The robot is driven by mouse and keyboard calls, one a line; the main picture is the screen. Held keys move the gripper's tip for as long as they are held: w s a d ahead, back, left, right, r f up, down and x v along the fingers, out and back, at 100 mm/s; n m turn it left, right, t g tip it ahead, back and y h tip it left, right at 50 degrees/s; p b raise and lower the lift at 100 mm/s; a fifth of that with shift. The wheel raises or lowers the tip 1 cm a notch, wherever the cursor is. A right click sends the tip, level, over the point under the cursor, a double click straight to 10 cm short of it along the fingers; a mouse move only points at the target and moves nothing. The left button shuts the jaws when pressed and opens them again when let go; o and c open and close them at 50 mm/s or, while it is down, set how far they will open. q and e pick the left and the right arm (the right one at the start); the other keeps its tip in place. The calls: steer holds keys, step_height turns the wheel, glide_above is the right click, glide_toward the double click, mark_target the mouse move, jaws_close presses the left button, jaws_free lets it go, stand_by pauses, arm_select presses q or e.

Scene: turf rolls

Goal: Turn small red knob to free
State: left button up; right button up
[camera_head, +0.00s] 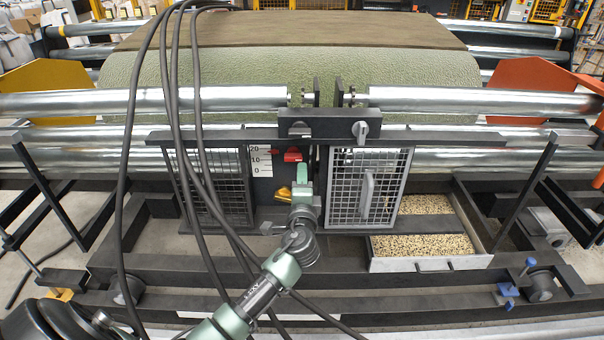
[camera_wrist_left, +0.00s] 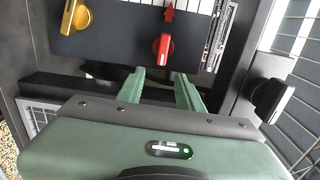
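The small red knob (camera_wrist_left: 162,47) sits on a dark panel in the left wrist view, its grip running roughly up and down there. In the head view a red part (camera_head: 293,154) shows beside the white scale (camera_head: 260,162); I cannot tell there how much is knob or arrow. My left gripper (camera_wrist_left: 160,77) is open and empty, its two fingertips apart and just short of the red knob, roughly in line with it. In the head view the left gripper (camera_head: 298,176) is at the panel and partly hides it. My right gripper is not in view.
A yellow knob (camera_wrist_left: 75,17) sits beside the red one, and a red arrow (camera_wrist_left: 169,12) points at the scale. A black knob (camera_wrist_left: 269,99) and a mesh door (camera_head: 368,186) are close by. Steel rollers (camera_head: 480,100) and a green turf roll (camera_head: 240,70) lie behind.

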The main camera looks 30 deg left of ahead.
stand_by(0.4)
arm_select(q)
steer(key=s+d+f+g+h, duration=0.1)
steer(key=s+f+g+h, duration=0.1)
steer(key=f, duration=0.8)
steer(key=s+d+f+g+h, duration=0.1)
steer(key=s+f+h, duration=0.1)
steer(key=f, duration=0.7)
steer(key=s+d+f+n+g+h+p, duration=0.1)
steer(key=s+d+f+g, duration=0.1)
steer(key=s+f, duration=0.65)
steer(key=s+d+f+n+g+h, duration=0.25)
steer(key=s+f, duration=0.25)
steer(key=f, duration=0.7)
steer(key=s+d+f+n+g, duration=0.2)
steer(key=s+f, duration=0.3)
steer(key=s, duration=0.7)
steer(key=s+d+f+n+g+h+p, duration=0.1)
steer(key=s+f, duration=0.5)
steer(key=s, duration=0.7)
steer(key=s+d+f+n+g+h, duration=0.1)
steer(key=s+d+f+n+g, duration=0.2)
steer(key=s, duration=1)
step_height(320, 180, down, 3)
steer(key=shift+s+d+r+g, duration=0.15)
steer(key=shift+d+g, duration=0.15)
steer(key=shift+g, duration=0.05)
